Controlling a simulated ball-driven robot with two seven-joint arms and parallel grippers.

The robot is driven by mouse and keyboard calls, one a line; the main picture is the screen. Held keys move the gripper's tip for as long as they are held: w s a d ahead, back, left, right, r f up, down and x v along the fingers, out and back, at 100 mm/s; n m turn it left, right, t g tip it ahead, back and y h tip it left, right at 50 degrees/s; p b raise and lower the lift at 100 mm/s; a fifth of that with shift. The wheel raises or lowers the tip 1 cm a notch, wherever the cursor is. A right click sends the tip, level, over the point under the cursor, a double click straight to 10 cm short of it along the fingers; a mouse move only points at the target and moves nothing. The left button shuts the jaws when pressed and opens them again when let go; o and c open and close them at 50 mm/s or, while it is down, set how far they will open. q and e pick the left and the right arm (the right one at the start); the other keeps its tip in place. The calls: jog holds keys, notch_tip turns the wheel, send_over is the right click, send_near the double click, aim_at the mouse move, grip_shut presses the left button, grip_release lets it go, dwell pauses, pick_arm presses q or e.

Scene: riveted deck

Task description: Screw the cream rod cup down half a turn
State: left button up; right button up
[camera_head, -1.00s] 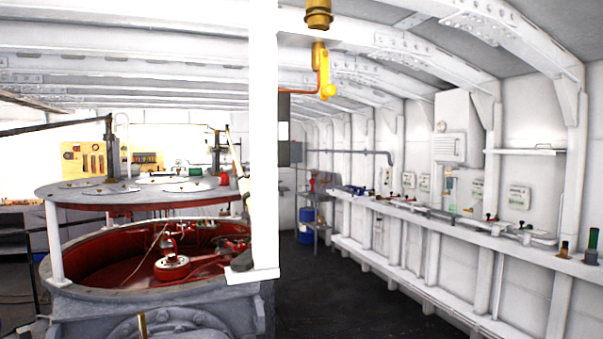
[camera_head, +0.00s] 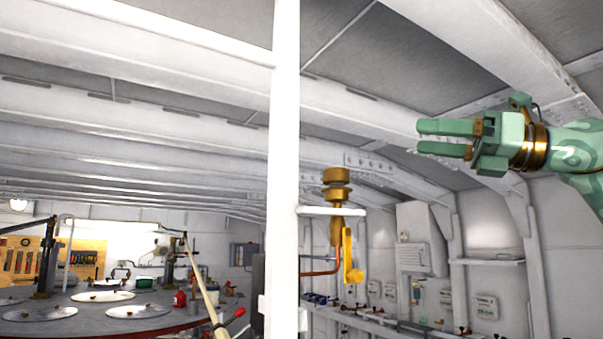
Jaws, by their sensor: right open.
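A brass, cup-shaped fitting (camera_head: 337,175) stands upright near the middle, above a white bracket, with a yellow lever (camera_head: 348,262) below it. A cream rod (camera_head: 203,285) slants at the lower left; no separate cup on it can be made out. I cannot tell for certain which part is the cream rod cup. My right gripper (camera_head: 420,138) is green, open and empty at the upper right. Its two fingers point left, and it appears above and to the right of the brass fitting, apart from it. My left gripper is out of view.
A white post (camera_head: 282,150) runs from top to bottom, just left of the brass fitting. A round machine top (camera_head: 65,310) with pale discs fills the lower left. A shelf (camera_head: 488,261) and wall box (camera_head: 415,240) are at the right. Ceiling beams pass overhead.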

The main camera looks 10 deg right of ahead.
aim_at(326, 184)
jog(key=w+a+f+p, duration=0.1)
jog(key=w+a, duration=0.2)
jog(key=a, duration=0.1)
jog(key=w+a+f+g+h+p, duration=0.1)
jog(key=w+a+f, duration=0.1)
jog(key=a, duration=0.3)
jog(key=w+a+f+n+h+p, duration=0.1)
jog(key=w+a+p, duration=0.1)
jog(key=w+a, duration=0.2)
jog(key=shift+w+a+f+g, duration=0.2)
jog(key=shift+a+f+g, duration=0.05)
jog(key=shift+f+g, duration=0.05)
jog(key=shift+w+a+f, duration=0.15)
jog(key=shift+w+a, duration=0.3)
jog(key=shift+a, duration=0.15)
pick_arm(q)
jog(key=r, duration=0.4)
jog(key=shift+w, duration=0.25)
pick_arm(e)
jog(key=shift+s+d, duration=0.1)
jog(key=c, duration=1)
